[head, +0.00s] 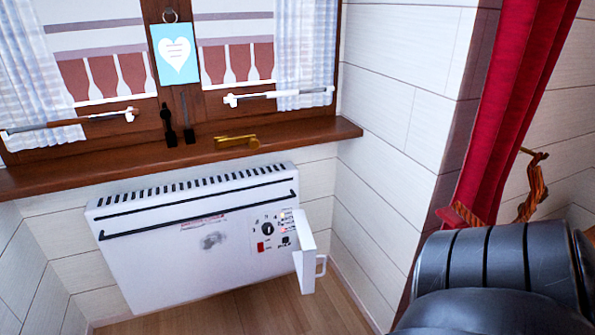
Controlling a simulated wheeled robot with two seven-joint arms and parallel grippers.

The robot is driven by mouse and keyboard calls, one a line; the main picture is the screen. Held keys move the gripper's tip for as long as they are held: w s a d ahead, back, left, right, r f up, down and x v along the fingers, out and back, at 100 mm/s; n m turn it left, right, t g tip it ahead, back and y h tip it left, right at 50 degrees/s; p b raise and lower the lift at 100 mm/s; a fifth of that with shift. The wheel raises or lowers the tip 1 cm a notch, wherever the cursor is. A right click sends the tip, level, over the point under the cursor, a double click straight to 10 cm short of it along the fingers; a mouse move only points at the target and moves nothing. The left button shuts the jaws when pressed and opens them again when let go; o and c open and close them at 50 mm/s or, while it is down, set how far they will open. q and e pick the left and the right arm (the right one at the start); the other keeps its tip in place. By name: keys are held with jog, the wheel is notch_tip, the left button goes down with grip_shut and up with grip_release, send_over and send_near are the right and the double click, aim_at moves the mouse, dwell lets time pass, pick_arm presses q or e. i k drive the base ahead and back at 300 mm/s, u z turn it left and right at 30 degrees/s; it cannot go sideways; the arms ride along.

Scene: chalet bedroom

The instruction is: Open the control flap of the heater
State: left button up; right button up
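The white heater (165,270) hangs on the wall below the window sill. Its control flap (304,258) stands swung out from the front at the right end, with a small loop handle (321,265) on its right side. The control panel (270,232) is exposed, showing a dark round knob (267,228), a red switch (261,246) and small markings. The flap may hide a little of the panel's right edge. Neither gripper is in view. A dark, rounded part of my own arm fills the lower right corner, apart from the flap in the picture.
A brown wooden sill (310,134) juts out above the heater, with a brass-coloured item (236,142) on it. A white plank wall (385,180) stands to the right, and a red curtain (513,100) hangs beyond it. Bare wooden floor (250,312) shows below the heater.

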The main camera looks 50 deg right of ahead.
aim_at(314, 249)
jog(key=z, duration=1)
jog(key=i, duration=1.45)
jog(key=z, duration=1.35)
